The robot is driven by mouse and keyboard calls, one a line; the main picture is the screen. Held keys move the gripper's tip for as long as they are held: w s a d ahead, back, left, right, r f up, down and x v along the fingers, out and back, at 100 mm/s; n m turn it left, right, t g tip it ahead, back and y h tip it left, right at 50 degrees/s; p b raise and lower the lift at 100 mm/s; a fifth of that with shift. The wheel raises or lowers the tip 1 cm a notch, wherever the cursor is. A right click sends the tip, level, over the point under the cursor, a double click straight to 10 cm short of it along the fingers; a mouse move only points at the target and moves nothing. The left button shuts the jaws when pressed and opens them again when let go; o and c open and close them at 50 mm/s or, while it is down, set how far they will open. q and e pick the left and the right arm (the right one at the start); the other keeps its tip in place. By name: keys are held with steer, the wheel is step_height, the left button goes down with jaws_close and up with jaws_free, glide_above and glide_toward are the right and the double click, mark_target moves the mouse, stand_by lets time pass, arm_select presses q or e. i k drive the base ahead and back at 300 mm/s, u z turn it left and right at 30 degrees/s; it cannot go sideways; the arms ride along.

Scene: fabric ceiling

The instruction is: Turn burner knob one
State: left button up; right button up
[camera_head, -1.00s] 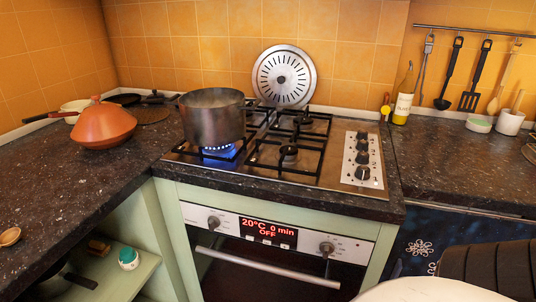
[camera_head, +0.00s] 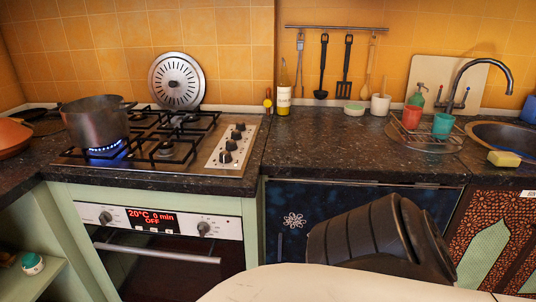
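The gas stove (camera_head: 130,168) is at the left, set in the dark countertop. Its light control strip (camera_head: 214,160) on the right side carries several black burner knobs, from a far knob (camera_head: 240,126) to a near knob (camera_head: 225,157). I cannot tell which of them is knob one. A dark metal pot (camera_head: 96,122) stands over the front left burner, where a blue flame (camera_head: 107,152) burns. Neither of my grippers is in view.
The oven front (camera_head: 160,220) below has two knobs and a red display. A bottle (camera_head: 283,97) stands right of the stove. Bare countertop (camera_head: 330,145) lies right of it. A black ribbed shape (camera_head: 370,240) and pale rounded surface (camera_head: 320,284) are in the foreground.

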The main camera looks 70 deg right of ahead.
mark_target(227, 159)
steer(key=k, duration=0.25)
steer(key=z, duration=1.15)
